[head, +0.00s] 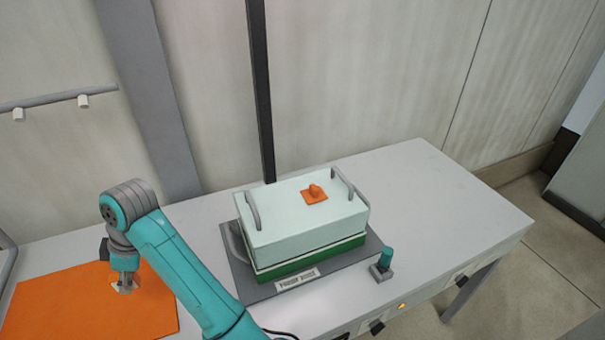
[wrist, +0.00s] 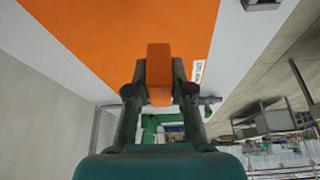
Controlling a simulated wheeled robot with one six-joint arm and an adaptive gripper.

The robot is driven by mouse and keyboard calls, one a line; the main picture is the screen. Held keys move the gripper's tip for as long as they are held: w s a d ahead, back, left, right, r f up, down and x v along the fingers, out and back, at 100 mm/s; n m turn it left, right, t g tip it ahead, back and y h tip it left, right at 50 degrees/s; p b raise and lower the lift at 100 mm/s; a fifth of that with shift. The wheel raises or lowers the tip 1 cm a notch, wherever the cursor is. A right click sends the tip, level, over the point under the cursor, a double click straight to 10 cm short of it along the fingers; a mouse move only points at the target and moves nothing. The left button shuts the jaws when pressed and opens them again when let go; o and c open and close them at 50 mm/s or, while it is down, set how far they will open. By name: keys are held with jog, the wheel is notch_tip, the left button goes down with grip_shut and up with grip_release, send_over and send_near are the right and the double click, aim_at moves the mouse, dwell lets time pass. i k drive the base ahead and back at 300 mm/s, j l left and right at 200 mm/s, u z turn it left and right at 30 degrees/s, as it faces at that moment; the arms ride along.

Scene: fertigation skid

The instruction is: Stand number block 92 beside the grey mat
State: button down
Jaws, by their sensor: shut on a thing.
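My gripper (head: 124,284) is over the orange mat at the left of the table in the head view. In the wrist view my gripper (wrist: 159,91) is shut on an orange block (wrist: 159,70), which sits between both fingertips. No number shows on the block's visible face, so I cannot read 92. A small pale patch shows at the fingertips in the head view; whether the block touches the mat is unclear. A dark grey mat (head: 247,283) with a white label strip lies mid-table, under a pale-lidded green box (head: 305,225).
The orange mat (head: 60,305) covers the table's left end. A teal-topped peg (head: 384,262) stands at the grey mat's right corner. The table (head: 440,210) is clear to the right.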

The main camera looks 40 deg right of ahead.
aim_at(437, 222)
jog(key=k+j+z, duration=0.7)
jog(key=l+z, duration=0.2)
jog(key=l, duration=0.15)
jog(key=i+l+z, duration=0.15)
jog(key=l, duration=0.15)
jog(key=j+z, duration=0.25)
jog(key=i+j+z, duration=0.1)
jog(key=j, duration=0.25)
jog(key=i+j+z, duration=0.15)
jog(key=j, duration=0.2)
jog(key=j+z, duration=0.1)
jog(key=j, duration=0.2)
